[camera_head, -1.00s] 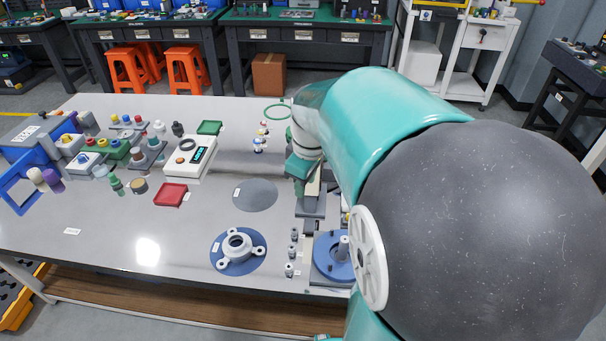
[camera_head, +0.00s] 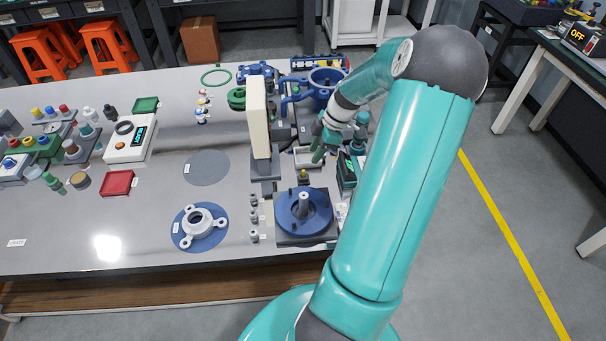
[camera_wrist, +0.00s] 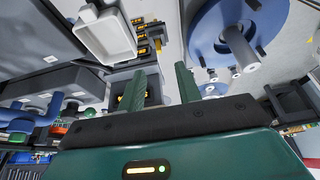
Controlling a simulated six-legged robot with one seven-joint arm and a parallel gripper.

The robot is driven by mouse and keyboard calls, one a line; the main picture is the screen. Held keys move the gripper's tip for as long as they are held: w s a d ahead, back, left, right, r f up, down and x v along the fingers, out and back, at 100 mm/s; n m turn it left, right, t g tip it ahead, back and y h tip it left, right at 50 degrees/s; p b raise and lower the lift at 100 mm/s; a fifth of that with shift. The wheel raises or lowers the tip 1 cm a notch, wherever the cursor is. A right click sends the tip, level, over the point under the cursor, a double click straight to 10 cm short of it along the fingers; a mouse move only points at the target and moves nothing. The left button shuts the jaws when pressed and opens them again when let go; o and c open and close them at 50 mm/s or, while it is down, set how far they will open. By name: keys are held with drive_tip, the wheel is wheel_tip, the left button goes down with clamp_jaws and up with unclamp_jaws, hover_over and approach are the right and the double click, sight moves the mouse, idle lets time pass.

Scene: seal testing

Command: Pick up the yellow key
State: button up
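My gripper (camera_head: 319,152) hangs low over the right part of the grey table, beside a small white tray. In the wrist view its two green fingers (camera_wrist: 160,88) are apart with nothing gripped between them. I cannot make out a clear key shape. A small yellow piece (camera_head: 304,174) stands just in front of the white tray (camera_head: 296,158). In the wrist view, small yellow-and-black parts (camera_wrist: 141,48) lie beside the white tray (camera_wrist: 84,20), and a dark piece with yellow marks (camera_wrist: 149,97) shows beyond and between the fingers. I cannot tell which is the yellow key.
A tall cream-coloured block on a stand (camera_head: 259,118) rises left of my gripper. A blue round fixture with a grey post (camera_head: 303,205) is in front. A blue ring-topped holder (camera_head: 327,78) stands behind. A dark device with a green display (camera_head: 347,170) is close on the right.

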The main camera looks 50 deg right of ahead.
sight(303, 175)
drive_tip(key=x, duration=0.9)
drive_tip(key=shift+d, duration=0.2)
clamp_jaws()
